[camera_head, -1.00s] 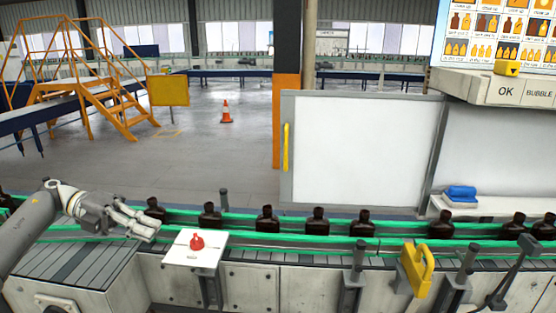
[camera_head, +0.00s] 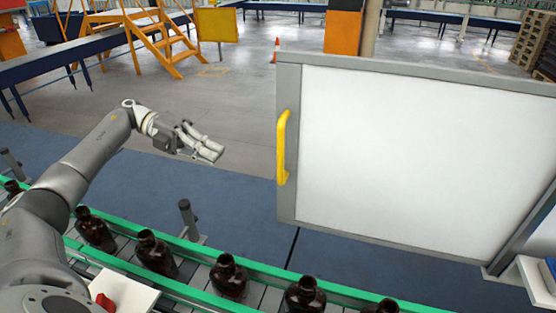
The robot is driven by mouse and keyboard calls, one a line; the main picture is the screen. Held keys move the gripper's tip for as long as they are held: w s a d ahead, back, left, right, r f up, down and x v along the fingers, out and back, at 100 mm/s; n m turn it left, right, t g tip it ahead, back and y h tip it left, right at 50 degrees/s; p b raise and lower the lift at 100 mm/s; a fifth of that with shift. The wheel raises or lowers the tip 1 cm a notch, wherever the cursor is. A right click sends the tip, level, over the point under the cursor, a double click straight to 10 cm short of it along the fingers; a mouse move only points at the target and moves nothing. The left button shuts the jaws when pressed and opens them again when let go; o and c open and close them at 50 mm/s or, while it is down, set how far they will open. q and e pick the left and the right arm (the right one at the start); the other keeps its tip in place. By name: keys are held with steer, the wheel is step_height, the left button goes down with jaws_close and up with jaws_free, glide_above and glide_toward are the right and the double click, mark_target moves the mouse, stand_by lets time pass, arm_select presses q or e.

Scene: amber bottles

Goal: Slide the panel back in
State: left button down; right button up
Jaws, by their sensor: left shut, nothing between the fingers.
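The panel (camera_head: 410,150) is a large white sheet in a grey frame, standing upright beyond the conveyor on the right. A yellow vertical handle (camera_head: 282,147) is fixed at its left edge. My left gripper (camera_head: 216,152) is shut and empty. It is in the air to the left of the handle, clearly apart from it, with its fingers pointing right. My right gripper is not in view.
Amber bottles (camera_head: 229,278) stand in a row on the conveyor between green rails (camera_head: 196,294). A dark post (camera_head: 188,219) rises beside the rail. A red button (camera_head: 105,303) is at the lower left. Yellow stairs (camera_head: 160,35) stand far back.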

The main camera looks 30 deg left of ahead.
arm_select(q)
steer(key=r+p+x, duration=0.1)
steer(key=p+x, duration=0.6)
steer(key=x, duration=0.6)
steer(key=shift+d+r, duration=0.25)
steer(key=shift+d, duration=0.3)
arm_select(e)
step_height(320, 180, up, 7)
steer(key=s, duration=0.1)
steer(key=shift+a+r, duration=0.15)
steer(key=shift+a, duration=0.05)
arm_select(q)
steer(key=shift+s, duration=0.15)
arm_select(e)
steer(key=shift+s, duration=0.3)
